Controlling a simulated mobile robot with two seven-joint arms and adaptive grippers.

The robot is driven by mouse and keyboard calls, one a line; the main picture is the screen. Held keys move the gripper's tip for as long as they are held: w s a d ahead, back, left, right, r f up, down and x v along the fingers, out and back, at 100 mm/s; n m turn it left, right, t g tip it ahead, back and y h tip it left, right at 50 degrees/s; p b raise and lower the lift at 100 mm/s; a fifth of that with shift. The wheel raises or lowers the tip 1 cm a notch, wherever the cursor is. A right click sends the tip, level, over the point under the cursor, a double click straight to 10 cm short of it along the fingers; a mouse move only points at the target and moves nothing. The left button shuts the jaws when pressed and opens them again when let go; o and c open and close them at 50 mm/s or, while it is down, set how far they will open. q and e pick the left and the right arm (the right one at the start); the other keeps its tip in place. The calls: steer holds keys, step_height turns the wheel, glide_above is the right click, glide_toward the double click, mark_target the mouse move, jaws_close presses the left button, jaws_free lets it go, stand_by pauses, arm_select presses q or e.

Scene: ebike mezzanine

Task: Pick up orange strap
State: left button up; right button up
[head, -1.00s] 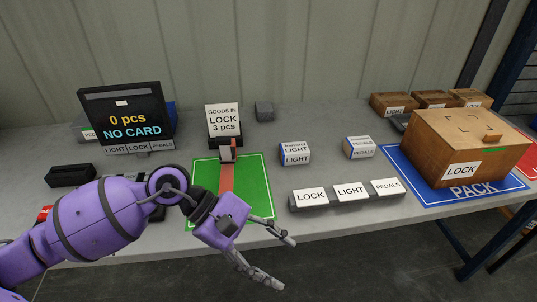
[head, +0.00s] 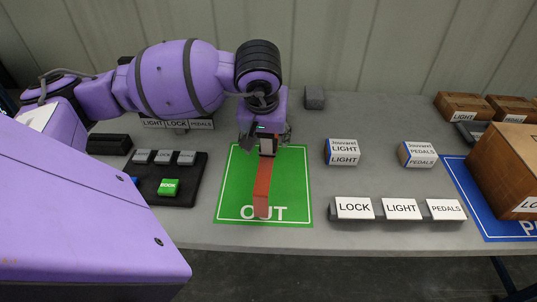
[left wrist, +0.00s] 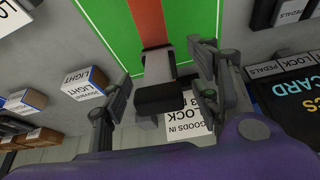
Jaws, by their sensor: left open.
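The orange strap (head: 262,190) lies lengthwise on the green OUT mat (head: 293,185). A grey and black block or buckle is at its far end. My left gripper (head: 266,138) is over this far end, pointing down, and partly hides it. In the left wrist view the strap (left wrist: 149,22) runs to the dark block (left wrist: 160,96), which lies between the two spread fingers of my open left gripper (left wrist: 162,82). I cannot tell whether the fingers touch it. My right gripper is out of view.
A black pad with a green BOOK key (head: 168,188) lies left of the mat. Label blocks (head: 401,209) and small boxes (head: 341,152) stand to the right.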

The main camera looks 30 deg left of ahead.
mark_target(267, 165)
arm_select(q)
steer(key=shift+p+x, duration=0.35)
steer(key=shift+x, duration=2.05)
steer(key=shift+s, duration=0.1)
steer(key=c, duration=1.4)
